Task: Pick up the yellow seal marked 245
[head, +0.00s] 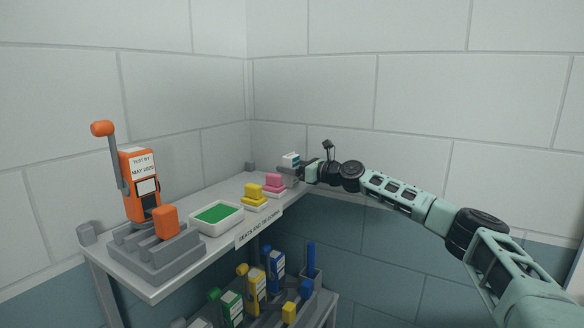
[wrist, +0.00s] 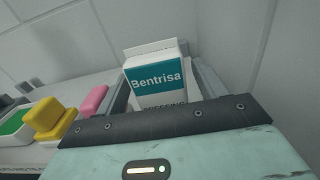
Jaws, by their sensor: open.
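A yellow block-shaped item (head: 254,190) with a raised top sits on the upper shelf, between a white tray and a pink item. It also shows at the left of the wrist view (wrist: 48,118). I cannot read any number on it. My gripper (head: 290,170) is open at the far right end of the shelf, to the right of the yellow item and apart from it. A white and teal box marked Bentrisa (wrist: 158,80) stands in front of my gripper, with grey finger-like parts on both sides; I cannot tell whether they touch it.
The pink item (head: 274,180) lies between the yellow one and my gripper. A white tray with a green pad (head: 216,230) and an orange lever device (head: 138,175) stand further left. Several coloured items, some yellow (head: 255,290), fill the lower shelf. Walls close off the back.

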